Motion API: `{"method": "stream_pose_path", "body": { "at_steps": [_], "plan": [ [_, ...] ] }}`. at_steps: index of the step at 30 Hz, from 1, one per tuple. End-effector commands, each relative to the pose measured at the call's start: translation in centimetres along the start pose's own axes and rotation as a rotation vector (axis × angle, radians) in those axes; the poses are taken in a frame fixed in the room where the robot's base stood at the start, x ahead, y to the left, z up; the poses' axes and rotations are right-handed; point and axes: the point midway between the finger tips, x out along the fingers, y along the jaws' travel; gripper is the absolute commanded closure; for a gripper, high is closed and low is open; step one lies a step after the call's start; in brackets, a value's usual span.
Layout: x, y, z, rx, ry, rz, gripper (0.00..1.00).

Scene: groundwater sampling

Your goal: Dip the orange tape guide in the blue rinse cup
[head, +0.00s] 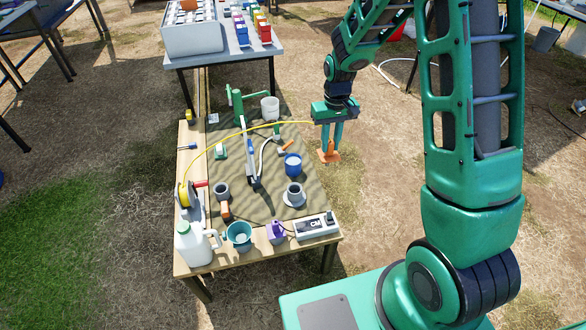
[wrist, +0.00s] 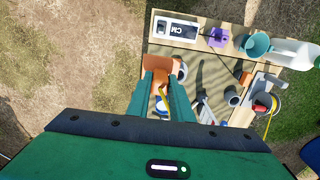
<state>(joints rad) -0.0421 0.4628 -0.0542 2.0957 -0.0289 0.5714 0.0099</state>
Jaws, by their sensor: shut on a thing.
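The orange tape guide (head: 328,154) is held between the green fingers of my gripper (head: 331,142), with its wider end down. In the head view it shows to the right of the table's edge, against the bare ground. The wrist view also shows the orange guide (wrist: 156,62) at the fingertips (wrist: 158,82). The blue rinse cup (head: 293,165) stands upright on the table mat, left of and slightly below the guide in the head view; they are apart. A yellow tape (head: 232,138) runs in an arc from its reel (head: 186,195) to my gripper.
Near the cup stand a grey pipe in a collar (head: 294,195), an orange-handled tool (head: 286,147) and a white cup (head: 270,107). A CM meter (head: 316,226), purple item (head: 276,232), teal cup (head: 239,236) and white jug (head: 193,243) line the near edge.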

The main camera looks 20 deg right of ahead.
Motion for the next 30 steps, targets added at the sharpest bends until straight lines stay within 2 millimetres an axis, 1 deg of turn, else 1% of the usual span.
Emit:
{"method": "stream_pose_path", "body": {
  "at_steps": [24,30],
  "plan": [
    [-4.3,0.0,-0.1,0.0,0.002,0.0,1.0],
    [-5.0,0.0,0.0,-0.001,0.001,0.0,1.0]
  ]
}}
